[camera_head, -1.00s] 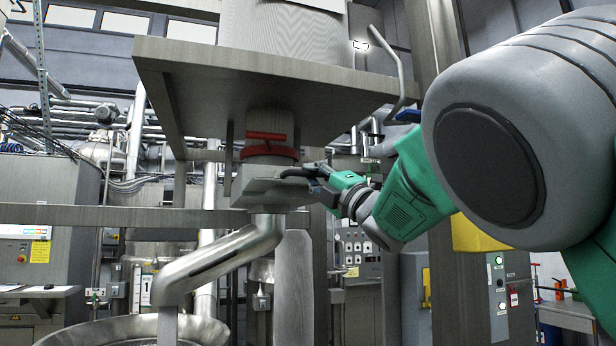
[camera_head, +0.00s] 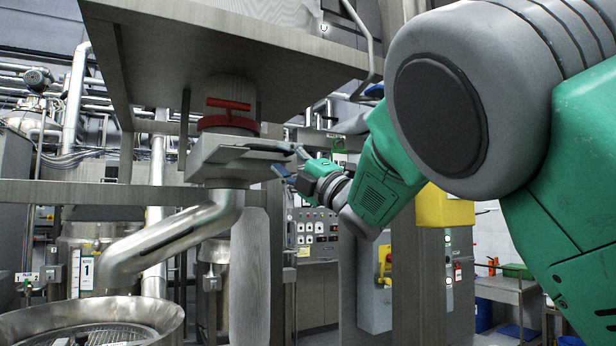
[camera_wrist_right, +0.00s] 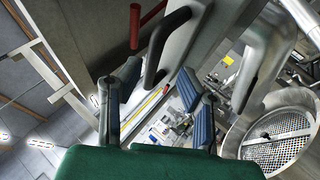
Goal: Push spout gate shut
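The spout gate housing (camera_head: 228,165) is a flat grey metal box above the bent spout pipe (camera_head: 185,235) in the head view. A flat plate edge juts from its right side, toward my right gripper (camera_head: 289,161). In the right wrist view, a dark curved gate handle (camera_wrist_right: 156,52) stands on the grey housing. My right gripper (camera_wrist_right: 159,75) has its blue-padded fingers spread there, with the handle's lower end between or just beyond the tips; contact cannot be told. How far the gate is slid is unclear. My left gripper is out of view.
A red valve handle (camera_head: 228,104) sits above the housing, under a wide metal platform (camera_head: 200,45). A round steel bowl (camera_head: 150,312) stands below the spout. A post with a yellow box (camera_head: 440,207) stands behind my right arm.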

